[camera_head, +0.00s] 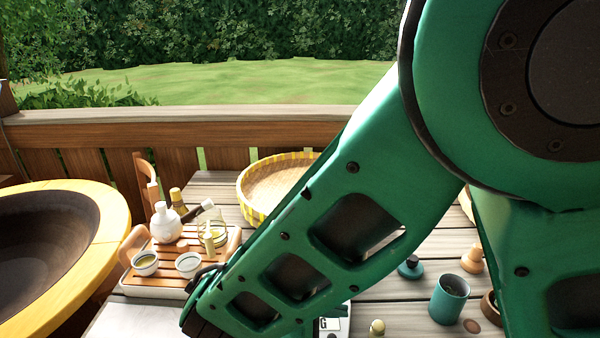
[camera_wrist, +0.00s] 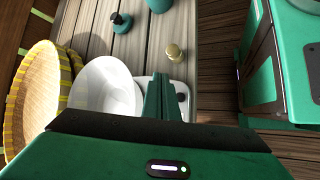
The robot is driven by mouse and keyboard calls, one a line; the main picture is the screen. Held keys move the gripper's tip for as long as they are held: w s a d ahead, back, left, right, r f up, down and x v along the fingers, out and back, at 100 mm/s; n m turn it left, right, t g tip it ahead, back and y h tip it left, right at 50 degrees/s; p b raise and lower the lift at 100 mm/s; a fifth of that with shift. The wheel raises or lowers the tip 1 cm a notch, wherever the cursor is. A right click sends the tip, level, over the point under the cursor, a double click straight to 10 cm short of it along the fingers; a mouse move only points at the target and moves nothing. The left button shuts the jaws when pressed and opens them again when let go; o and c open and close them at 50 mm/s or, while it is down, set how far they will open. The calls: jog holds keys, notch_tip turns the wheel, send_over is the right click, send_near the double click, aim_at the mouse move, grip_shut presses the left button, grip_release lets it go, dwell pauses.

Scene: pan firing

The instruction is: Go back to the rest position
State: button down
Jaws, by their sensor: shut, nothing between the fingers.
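My gripper (camera_wrist: 163,90) shows in the wrist view with its fingers together and nothing between them. It is in front of a white bowl (camera_wrist: 100,82) and a white scale-like device (camera_wrist: 181,88); whether it touches either I cannot tell. In the head view my green arm crosses the middle and right of the picture, and my gripper is hidden.
A woven basket (camera_head: 272,186) stands on the plank table near the wooden railing (camera_head: 200,128). A slatted tea tray (camera_head: 165,270) holds cups and bottles. A large yellow-rimmed pan (camera_head: 108,232) is at left. A teal cup (camera_head: 449,300) stands at right.

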jog(key=d+r+m+g+y, duration=0.1)
jog(key=d+r+m+g, duration=0.3)
jog(key=d, duration=0.6)
jog(key=d+r+m+g+y, duration=0.1)
jog(key=d+m+y, duration=0.1)
jog(key=d+m, duration=0.6)
jog(key=s+d+r+m+y, duration=0.2)
jog(key=s+d+m, duration=0.2)
jog(key=s+d, duration=0.2)
jog(key=s+d+r+m+y, duration=0.2)
jog(key=s+d+m, duration=0.3)
jog(key=d, duration=0.3)
jog(key=shift+s+d+y, duration=0.2)
jog(key=shift+s+y, duration=0.2)
jog(key=shift+s, duration=0.5)
jog(key=shift+w+f, duration=0.25)
jog(key=shift+w, duration=0.35)
